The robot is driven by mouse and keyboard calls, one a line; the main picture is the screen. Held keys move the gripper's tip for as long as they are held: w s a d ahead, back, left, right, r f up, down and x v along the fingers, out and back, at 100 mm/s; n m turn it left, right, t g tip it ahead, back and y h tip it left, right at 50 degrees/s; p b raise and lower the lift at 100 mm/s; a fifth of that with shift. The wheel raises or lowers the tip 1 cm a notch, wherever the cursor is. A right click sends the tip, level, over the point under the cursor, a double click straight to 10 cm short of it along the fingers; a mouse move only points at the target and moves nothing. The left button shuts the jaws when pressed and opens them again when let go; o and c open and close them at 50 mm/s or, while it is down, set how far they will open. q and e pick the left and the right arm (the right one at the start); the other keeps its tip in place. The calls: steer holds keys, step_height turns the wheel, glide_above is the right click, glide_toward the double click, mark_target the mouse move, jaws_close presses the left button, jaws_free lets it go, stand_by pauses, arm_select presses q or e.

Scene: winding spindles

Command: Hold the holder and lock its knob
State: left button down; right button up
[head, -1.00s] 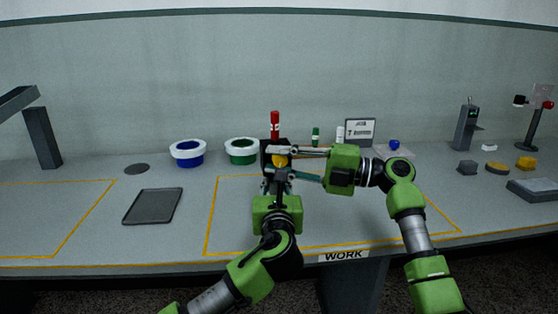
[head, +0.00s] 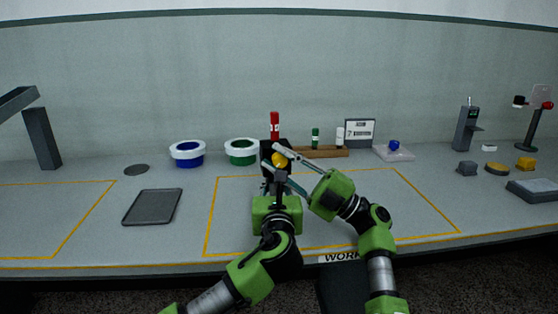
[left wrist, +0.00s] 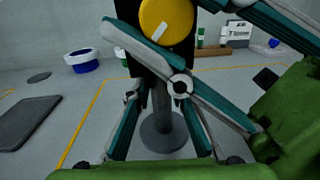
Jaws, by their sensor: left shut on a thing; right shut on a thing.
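The holder is a black block (head: 267,148) on a grey post, with a round yellow knob (head: 279,160) on its front. In the left wrist view, the knob (left wrist: 167,20) shows a slanted white mark, and the post (left wrist: 164,112) stands on a round grey foot. My left gripper (head: 276,182) is shut on the holder, low, below the knob. My right gripper (head: 274,165) reaches in from the lower right, its fingers slanting up to the left, shut on the knob. A red spindle (head: 274,125) stands upright at the holder's top; its lower end is hidden.
Blue (head: 188,154) and green (head: 241,152) rings with white rims stand left of the holder. A wooden rack (head: 320,152) with a green and a white piece, and a small sign (head: 360,133), stand behind right. A dark tray (head: 152,207) lies left. The outlined area's right part is clear.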

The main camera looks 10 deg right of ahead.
steer(key=shift+r, duration=0.2)
steer(key=o, duration=1.1)
steer(key=shift+o, duration=0.2)
steer(key=shift+f, duration=0.1)
steer(key=shift+f, duration=0.1)
